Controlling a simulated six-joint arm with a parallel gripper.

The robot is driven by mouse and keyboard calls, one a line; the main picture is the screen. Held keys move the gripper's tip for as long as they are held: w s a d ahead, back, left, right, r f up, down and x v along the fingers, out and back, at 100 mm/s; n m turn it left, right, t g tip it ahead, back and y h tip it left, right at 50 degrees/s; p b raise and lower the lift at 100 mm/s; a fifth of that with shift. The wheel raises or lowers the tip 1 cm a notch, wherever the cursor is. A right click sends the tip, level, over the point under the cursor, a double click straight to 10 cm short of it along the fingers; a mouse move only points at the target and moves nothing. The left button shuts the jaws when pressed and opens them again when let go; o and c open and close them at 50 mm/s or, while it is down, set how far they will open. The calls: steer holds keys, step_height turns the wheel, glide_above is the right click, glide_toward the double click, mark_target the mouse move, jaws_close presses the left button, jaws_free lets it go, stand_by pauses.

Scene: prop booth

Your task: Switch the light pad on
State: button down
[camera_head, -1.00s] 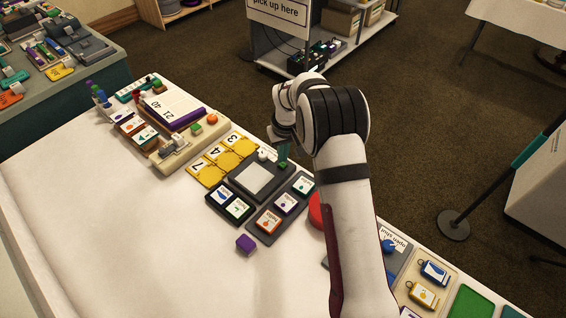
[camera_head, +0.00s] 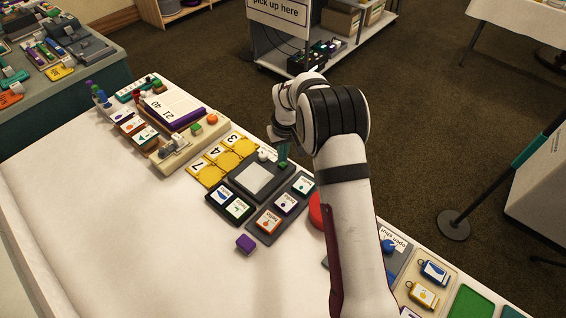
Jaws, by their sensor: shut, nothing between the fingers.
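The light pad (camera_head: 237,184) is a dark grey block with a pale square panel (camera_head: 252,177) on top, near the middle of the table. A small white knob (camera_head: 263,155) stands at its far edge. A small green piece (camera_head: 283,164) shows at its far right corner. My gripper (camera_head: 283,158) points down over that corner, its fingers shut with nothing between them. The fingertips are at or just above the green piece; I cannot tell whether they touch it. The pale panel shows no clear glow.
Dark trays with picture tiles (camera_head: 268,222) lie in front of and right of the pad. A red round thing (camera_head: 315,212) is partly behind my arm. The table's left front is clear.

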mark_target(283, 165)
stand_by(0.6)
steer(key=shift+s+f, duration=0.1)
steer(key=shift+f, duration=1.5)
steer(key=shift+r, duration=3.15)
steer(key=shift+r, duration=0.1)
steer(key=s+d+r+m+g, duration=0.1)
steer(key=s+r+m, duration=0.1)
steer(key=s+r, duration=0.65)
steer(key=s+d+r+m, duration=0.1)
steer(key=s+r+m, duration=0.2)
steer(key=s+r, duration=0.55)
steer(key=s+f+m, duration=0.1)
steer(key=s, duration=1)
steer(key=s+f+m+g+y, duration=0.1)
steer(key=s+f+m, duration=0.1)
steer(key=s, duration=0.8)
steer(key=shift+s+a+f+m, duration=0.15)
steer(key=shift+s+f+m, duration=0.15)
steer(key=shift+s, duration=0.1)
